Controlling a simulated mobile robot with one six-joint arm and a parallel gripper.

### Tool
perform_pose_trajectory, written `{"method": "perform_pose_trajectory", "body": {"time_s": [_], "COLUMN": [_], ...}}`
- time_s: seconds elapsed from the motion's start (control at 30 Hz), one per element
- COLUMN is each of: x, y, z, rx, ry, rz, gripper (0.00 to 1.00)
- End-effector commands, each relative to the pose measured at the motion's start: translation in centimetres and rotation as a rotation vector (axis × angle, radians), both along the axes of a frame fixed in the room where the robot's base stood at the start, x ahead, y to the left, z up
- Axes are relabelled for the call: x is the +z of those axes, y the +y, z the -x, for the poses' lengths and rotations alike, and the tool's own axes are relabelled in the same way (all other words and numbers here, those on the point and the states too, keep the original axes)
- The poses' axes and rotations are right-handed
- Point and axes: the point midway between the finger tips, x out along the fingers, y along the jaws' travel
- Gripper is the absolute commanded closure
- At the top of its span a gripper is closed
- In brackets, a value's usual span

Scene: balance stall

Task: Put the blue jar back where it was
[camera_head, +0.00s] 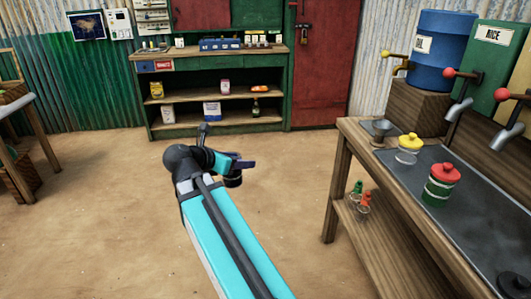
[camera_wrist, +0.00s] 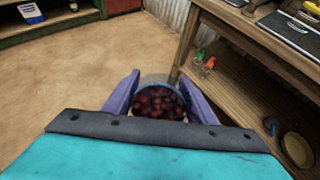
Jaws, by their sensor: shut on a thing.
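My gripper (camera_head: 240,166) is out over open floor, left of the wooden counter. In the wrist view its purple fingers (camera_wrist: 158,78) are shut on a round, open-topped jar (camera_wrist: 158,101). The jar has a blue-grey rim and is full of dark red pieces. No lid shows on it. In the head view the held jar (camera_head: 233,182) is small and dark below the fingers, partly hidden by my arm, and its blue colour is hard to make out.
The counter (camera_head: 354,128) at right carries a yellow-lidded jar (camera_head: 408,149), a red-lidded jar (camera_head: 440,184) and a metal cup (camera_head: 381,131). Small green and red items (camera_head: 361,196) stand on its lower shelf. A blue drum (camera_head: 440,50) is behind. A green shelf unit (camera_head: 220,65) stands at the back.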

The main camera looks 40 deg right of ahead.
Motion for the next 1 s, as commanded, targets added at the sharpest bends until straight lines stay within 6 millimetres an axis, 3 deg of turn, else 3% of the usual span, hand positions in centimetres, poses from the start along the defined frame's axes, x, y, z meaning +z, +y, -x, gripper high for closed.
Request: {"method": "perform_pose_trajectory", "body": {"time_s": [0.03,0.3,0.7,0.83,1.0], "x": [-0.6,-2.9,-6.1,-6.8,-7.1], "y": [1.7,9.5,20.7,22.9,24.2], "z": [-0.6,-2.9,-4.2,-4.3,-4.3], "rx": [0.028,0.155,0.334,0.370,0.389], "ry": [0.001,0.001,0.000,-0.001,-0.001], "rz": [0.001,0.002,0.002,0.002,0.002], "gripper": [0.86,0.86,0.86,0.86,0.86]}}
